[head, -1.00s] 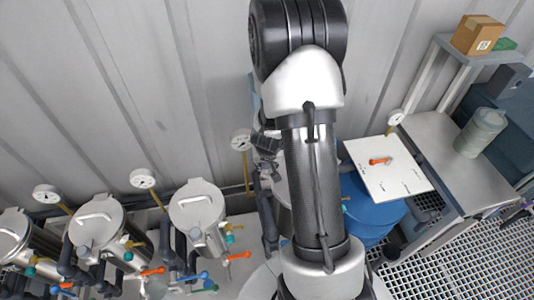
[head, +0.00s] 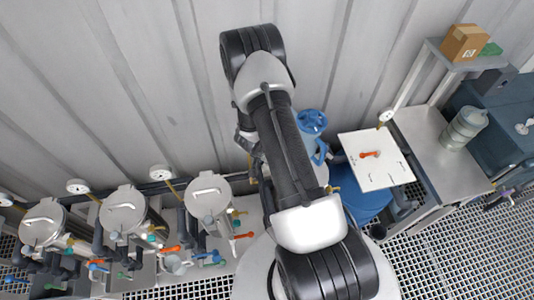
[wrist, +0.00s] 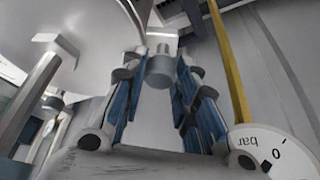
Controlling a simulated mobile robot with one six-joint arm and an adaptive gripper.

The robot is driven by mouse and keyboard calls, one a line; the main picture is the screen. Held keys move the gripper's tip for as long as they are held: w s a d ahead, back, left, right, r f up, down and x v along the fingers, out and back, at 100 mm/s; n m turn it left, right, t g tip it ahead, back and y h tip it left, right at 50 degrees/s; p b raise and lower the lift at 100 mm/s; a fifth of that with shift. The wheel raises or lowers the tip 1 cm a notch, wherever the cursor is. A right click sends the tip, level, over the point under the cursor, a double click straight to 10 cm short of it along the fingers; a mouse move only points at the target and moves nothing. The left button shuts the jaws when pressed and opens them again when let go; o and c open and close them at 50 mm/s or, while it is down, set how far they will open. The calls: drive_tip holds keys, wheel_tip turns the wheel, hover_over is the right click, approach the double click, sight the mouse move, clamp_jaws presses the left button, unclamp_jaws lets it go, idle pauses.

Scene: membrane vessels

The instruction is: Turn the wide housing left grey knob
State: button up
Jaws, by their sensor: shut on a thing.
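A small grey cylindrical knob (wrist: 160,70) shows in the middle of the wrist view, on a short stem against a pale grey surface. My gripper (wrist: 161,75) has its blue-padded fingers on both sides of the knob and is shut on it. A large rounded silver vessel surface (wrist: 110,25) fills the upper left of that view. In the head view, my arm hides the knob and most of the vessel behind it. I cannot tell how far the knob is turned.
A round gauge (wrist: 270,155) and a yellow tube (wrist: 230,65) stand close on the right in the wrist view.

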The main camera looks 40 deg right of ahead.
idle(0.4)
drive_tip(key=o, duration=1.1)
drive_tip(key=shift+c, duration=0.2)
drive_tip(key=shift+f+b, duration=0.15)
drive_tip(key=shift+b, duration=0.35)
